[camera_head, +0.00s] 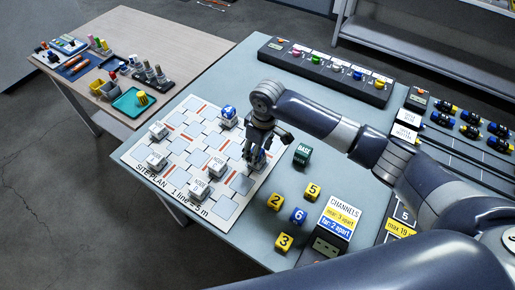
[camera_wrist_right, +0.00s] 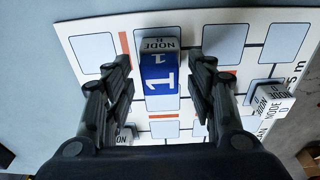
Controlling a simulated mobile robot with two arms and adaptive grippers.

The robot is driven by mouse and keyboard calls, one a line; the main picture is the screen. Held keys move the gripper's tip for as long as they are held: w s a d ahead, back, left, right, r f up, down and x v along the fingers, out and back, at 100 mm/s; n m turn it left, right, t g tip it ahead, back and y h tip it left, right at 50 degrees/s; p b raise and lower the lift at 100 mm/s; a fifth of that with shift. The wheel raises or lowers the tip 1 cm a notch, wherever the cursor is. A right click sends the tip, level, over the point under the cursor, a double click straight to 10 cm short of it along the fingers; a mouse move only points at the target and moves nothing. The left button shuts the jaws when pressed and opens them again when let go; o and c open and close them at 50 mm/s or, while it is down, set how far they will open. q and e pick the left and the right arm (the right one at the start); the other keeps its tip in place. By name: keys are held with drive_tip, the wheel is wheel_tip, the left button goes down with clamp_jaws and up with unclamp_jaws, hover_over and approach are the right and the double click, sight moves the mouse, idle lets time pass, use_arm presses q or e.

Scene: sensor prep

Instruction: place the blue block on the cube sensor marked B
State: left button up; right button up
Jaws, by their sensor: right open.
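The blue block (camera_wrist_right: 162,80), marked 1, is between the fingers of my open right gripper (camera_wrist_right: 160,105) in the right wrist view. It appears to rest on a white cube sensor (camera_wrist_right: 158,44) labelled NODE; the letter on that label is too small to read surely. Gaps show between the block and both fingers. In the head view my right gripper (camera_head: 260,145) is over the right part of the site plan board (camera_head: 228,207), and a bit of blue shows beneath it. My left gripper is out of view.
Other white node cubes (camera_head: 199,188) stand on the board, and a blue piece (camera_head: 229,113) is at its far edge. A green BASE block (camera_head: 302,154), yellow blocks (camera_head: 275,202) and a blue 6 block (camera_head: 298,215) stand right of the board. A channels sign (camera_head: 338,217) is nearby.

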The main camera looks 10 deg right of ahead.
sight(261, 154)
drive_tip(key=shift+r, duration=0.15)
wheel_tip(261, 154, up, 12)
drive_tip(key=s+b, duration=0.1)
drive_tip(key=shift+d, duration=0.45)
drive_tip(key=shift+s, duration=0.1)
